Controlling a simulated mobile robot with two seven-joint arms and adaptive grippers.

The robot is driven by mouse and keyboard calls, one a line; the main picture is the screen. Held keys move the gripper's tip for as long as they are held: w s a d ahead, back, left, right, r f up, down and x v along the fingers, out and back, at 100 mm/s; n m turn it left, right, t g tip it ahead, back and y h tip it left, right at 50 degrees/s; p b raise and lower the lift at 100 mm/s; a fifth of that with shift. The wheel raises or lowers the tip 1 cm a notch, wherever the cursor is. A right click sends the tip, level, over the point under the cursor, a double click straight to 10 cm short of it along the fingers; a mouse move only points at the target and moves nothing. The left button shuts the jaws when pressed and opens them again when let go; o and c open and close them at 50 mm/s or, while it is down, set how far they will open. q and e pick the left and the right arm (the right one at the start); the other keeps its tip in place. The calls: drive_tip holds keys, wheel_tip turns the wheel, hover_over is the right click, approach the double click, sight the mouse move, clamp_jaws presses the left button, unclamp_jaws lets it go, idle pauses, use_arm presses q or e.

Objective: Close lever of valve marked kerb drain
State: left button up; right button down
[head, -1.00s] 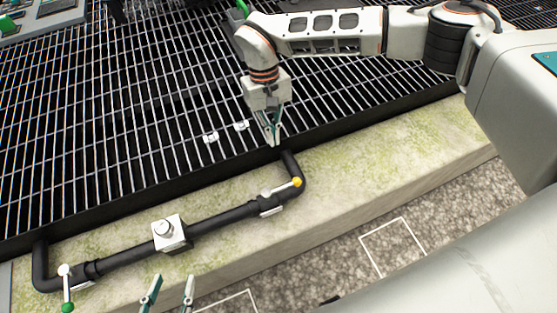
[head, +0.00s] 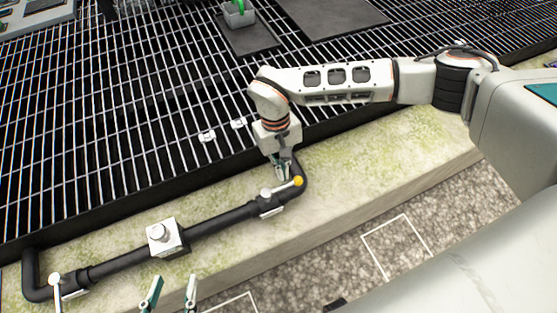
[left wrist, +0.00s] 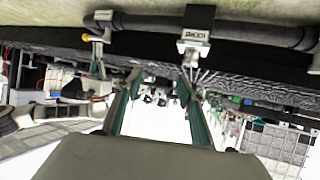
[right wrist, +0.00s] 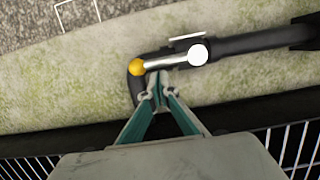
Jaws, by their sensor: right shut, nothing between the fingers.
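A black pipe (head: 215,226) runs along the mossy kerb with a valve at each end. The right valve has a white pivot (head: 265,194) and a lever with a yellow knob (head: 298,181), lying roughly along the pipe. The left valve's white lever (head: 57,290) points down out of frame, across the pipe. In the right wrist view, the knob (right wrist: 136,67) is just past the tips. My left gripper (head: 172,284) is open and empty, below the pipe.
A white box (head: 164,237) sits mid-pipe between the valves. The dark grating (head: 120,120) lies behind the kerb (head: 380,160). A grey pot (head: 238,14) with something green stands on the grating. Gravel (head: 340,260) lies in front.

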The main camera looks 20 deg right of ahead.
drive_tip(key=shift+s, duration=0.15)
idle(0.3)
use_arm(q)
drive_tip(key=shift+a+p, duration=0.15)
drive_tip(key=shift+p, duration=0.25)
use_arm(e)
drive_tip(key=shift+s+d+m, duration=0.1)
drive_tip(key=shift+s+m, duration=0.1)
drive_tip(key=shift+m, duration=0.3)
